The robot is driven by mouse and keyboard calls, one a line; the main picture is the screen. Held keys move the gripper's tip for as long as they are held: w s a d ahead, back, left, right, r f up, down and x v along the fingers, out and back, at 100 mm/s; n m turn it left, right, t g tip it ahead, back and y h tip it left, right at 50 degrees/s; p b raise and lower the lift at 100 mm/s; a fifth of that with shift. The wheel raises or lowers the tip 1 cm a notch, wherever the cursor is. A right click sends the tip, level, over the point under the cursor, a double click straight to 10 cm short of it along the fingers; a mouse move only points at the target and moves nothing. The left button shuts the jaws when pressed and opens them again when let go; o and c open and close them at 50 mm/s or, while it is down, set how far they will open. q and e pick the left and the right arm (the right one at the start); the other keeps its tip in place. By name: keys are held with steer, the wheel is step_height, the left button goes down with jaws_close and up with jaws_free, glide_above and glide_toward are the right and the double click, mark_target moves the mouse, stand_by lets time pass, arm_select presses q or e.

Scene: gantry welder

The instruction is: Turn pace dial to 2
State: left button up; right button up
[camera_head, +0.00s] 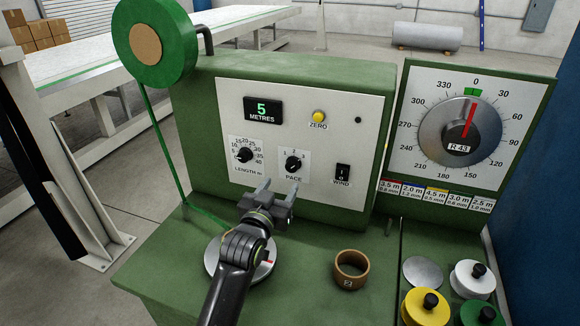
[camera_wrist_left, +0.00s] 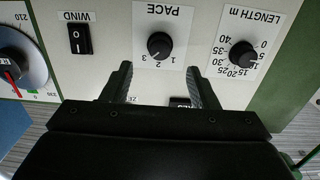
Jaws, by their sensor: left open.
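The pace dial (camera_head: 293,163) is a small black knob on the white front panel, with marks 1, 2 and 3 above it. It also shows in the left wrist view (camera_wrist_left: 160,46), where the panel appears upside down. Its pointer is too small to read surely. My left gripper (camera_head: 277,191) is open and empty, below and in front of the dial. In the left wrist view its two fingers (camera_wrist_left: 160,80) point toward the panel, one to each side of the dial's line, apart from the knob. My right gripper is not in view.
The length dial (camera_head: 244,155) is left of the pace dial and the wind switch (camera_head: 342,174) right. A display (camera_head: 263,110) reads 5 metres, near the zero button (camera_head: 319,116).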

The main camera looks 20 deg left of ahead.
mark_target(291, 169)
arm_select(q)
steer(key=w+p, duration=0.1)
steer(key=w, duration=0.6)
steer(key=shift+d+r, duration=0.1)
steer(key=shift+d, duration=0.05)
steer(key=shift+w+p, duration=0.3)
steer(key=shift+w, duration=0.25)
steer(key=c, duration=1)
